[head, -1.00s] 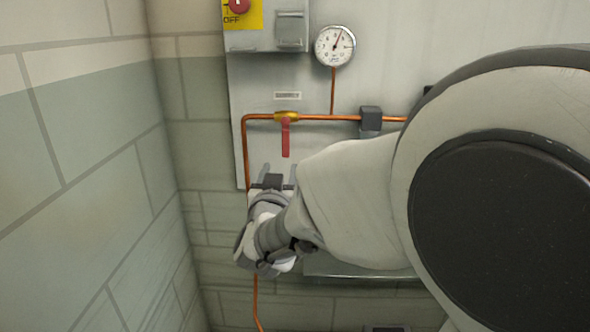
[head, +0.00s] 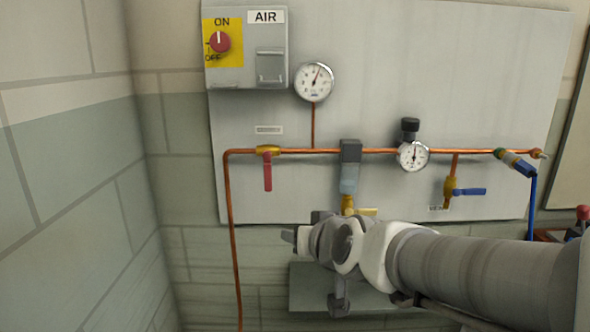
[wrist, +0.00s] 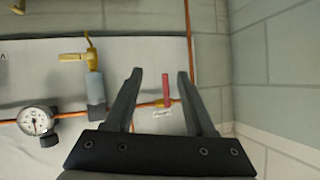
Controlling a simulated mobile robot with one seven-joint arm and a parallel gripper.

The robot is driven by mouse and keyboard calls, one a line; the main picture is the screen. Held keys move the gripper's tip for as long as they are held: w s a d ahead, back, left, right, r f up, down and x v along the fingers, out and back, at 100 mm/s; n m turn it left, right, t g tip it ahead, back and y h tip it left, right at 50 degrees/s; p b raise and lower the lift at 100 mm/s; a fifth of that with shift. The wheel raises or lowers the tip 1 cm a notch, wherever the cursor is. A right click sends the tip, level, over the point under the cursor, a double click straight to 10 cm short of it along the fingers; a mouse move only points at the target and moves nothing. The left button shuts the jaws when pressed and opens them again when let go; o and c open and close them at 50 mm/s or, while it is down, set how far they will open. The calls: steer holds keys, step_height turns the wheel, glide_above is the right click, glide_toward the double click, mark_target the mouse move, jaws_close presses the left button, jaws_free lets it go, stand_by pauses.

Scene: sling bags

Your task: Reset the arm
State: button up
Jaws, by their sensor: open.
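My gripper (head: 288,238) is below the lower edge of the wall panel in the head view, with my arm stretching in from the right. In the wrist view my gripper (wrist: 160,75) has its two dark fingers apart and nothing between them in its grasp. The red valve lever (head: 267,172) hangs straight down from the copper pipe, above and left of the gripper in the head view. In the wrist view the red lever (wrist: 166,90) shows in the gap between the fingers, beyond them; they look apart from it.
A switch box (head: 246,50) with a red knob, an upper gauge (head: 314,81), a filter (head: 349,180), a lower gauge (head: 412,156) and a blue lever (head: 469,191) are on the panel (head: 450,70). A shelf (head: 307,290) lies below. A block wall (head: 70,190) bounds the left.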

steer(key=s+d+f+m+g+h, duration=0.1)
steer(key=s+d+f+g+h, duration=0.15)
steer(key=s+d, duration=0.55)
steer(key=s+d+f+g+h, duration=0.1)
steer(key=s+d+f+g, duration=0.3)
steer(key=s, duration=0.7)
step_height(320, 180, up, 14)
steer(key=p, duration=1.3)
steer(key=shift+s+d+r, duration=0.15)
steer(key=shift+s+d, duration=0.1)
steer(key=shift+d, duration=0.05)
steer(key=shift+d+m, duration=0.1)
steer(key=shift+m, duration=0.2)
